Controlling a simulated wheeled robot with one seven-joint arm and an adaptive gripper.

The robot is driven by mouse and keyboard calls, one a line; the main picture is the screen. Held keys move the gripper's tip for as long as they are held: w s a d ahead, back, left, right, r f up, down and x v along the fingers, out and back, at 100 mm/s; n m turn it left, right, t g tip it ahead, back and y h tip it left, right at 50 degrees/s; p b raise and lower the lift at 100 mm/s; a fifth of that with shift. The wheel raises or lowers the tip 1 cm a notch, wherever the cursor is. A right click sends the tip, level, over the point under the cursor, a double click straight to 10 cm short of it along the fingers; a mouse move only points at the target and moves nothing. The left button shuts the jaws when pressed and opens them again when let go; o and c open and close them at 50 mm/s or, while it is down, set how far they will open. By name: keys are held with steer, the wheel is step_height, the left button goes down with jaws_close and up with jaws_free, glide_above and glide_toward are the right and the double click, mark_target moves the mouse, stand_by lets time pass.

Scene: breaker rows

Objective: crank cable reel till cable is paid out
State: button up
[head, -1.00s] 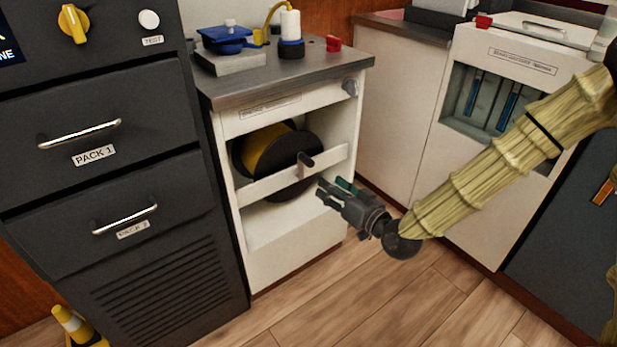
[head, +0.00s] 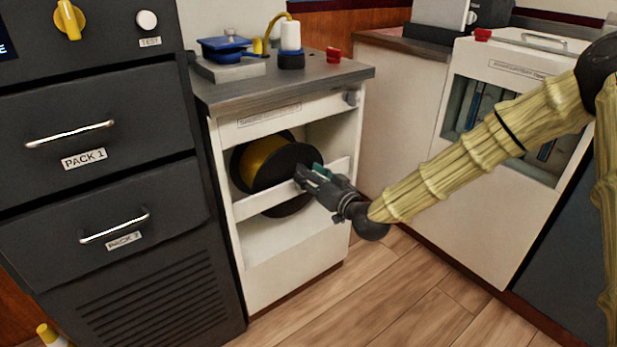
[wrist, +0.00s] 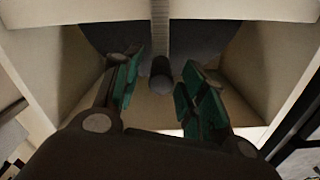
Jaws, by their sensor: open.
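The cable reel (head: 284,165) sits in the white cabinet's open bay, with a black disc flange and yellow cable (head: 262,160) wound behind it. A pale bar crosses the bay in front of the reel. My gripper (head: 308,173) is at the reel's front right and hides the crank handle in the head view. In the wrist view, the dark round crank handle (wrist: 162,76) stands between my open fingers (wrist: 158,88). A gap shows on both sides of it, so the fingers do not appear to touch it. The dark flange (wrist: 200,38) is beyond it.
The white cabinet (head: 290,250) has side walls close around the bay. A dark drawer unit (head: 100,190) stands at left. The wooden floor in front is clear.

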steer(key=shift+w+a, duration=0.35)
steer(key=shift+w, duration=0.15)
jaws_close()
